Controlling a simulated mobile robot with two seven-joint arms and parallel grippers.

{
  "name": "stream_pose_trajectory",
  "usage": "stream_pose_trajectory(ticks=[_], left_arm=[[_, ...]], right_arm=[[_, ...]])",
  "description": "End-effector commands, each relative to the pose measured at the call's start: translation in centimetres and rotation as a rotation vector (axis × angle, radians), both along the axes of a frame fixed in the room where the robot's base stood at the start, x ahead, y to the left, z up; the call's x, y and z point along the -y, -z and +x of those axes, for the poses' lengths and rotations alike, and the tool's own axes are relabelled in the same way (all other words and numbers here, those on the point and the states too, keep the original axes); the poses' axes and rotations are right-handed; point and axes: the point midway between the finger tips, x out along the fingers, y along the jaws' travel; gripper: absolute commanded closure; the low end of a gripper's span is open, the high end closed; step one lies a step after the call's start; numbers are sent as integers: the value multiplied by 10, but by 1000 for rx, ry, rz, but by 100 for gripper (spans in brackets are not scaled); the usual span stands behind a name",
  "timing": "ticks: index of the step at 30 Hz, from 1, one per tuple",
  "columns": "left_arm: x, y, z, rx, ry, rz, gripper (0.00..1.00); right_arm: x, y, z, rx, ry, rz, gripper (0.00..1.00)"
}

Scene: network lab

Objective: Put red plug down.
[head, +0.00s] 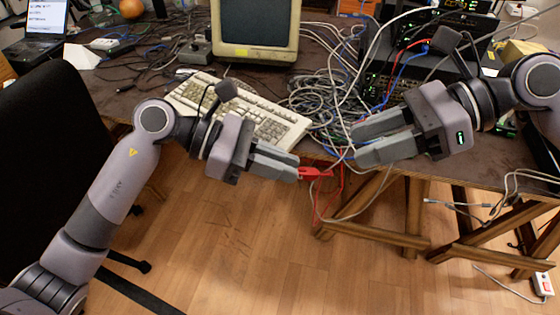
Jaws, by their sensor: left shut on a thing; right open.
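The red plug (316,173) is at the fingertips of my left gripper (297,169), just in front of the table's front edge. My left gripper is shut on it. A thin red cable hangs from the plug below the table edge. My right gripper (356,142) is open and empty, a little to the right of the plug and above the table's front edge. It does not touch the plug.
The dark table (130,65) holds a keyboard (270,122), a monitor (255,28), a tangle of grey cables (320,95) and network switches (425,75) with red and blue cables. A black chair (50,140) stands at left. Wooden trestles (375,230) support the table.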

Motion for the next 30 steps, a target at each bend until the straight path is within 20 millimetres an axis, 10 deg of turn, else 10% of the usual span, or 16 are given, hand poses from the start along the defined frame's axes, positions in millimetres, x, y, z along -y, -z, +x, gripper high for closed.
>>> stream_pose_trajectory(ticks=[8, 17, 24, 30], left_arm=[[0, 0, 0, 0, 0, 0, 100], [0, 0, 0, 0, 0, 0, 100], [0, 0, 0, 0, 0, 0, 100], [0, 0, 0, 0, 0, 0, 100]], right_arm=[[-53, -9, -5, -499, 155, 543, 55], [-36, 20, 34, -1150, 494, 1085, 55], [12, 115, 50, -1692, 885, 1465, 55], [49, 215, 23, -2068, 1235, 1709, 55]])
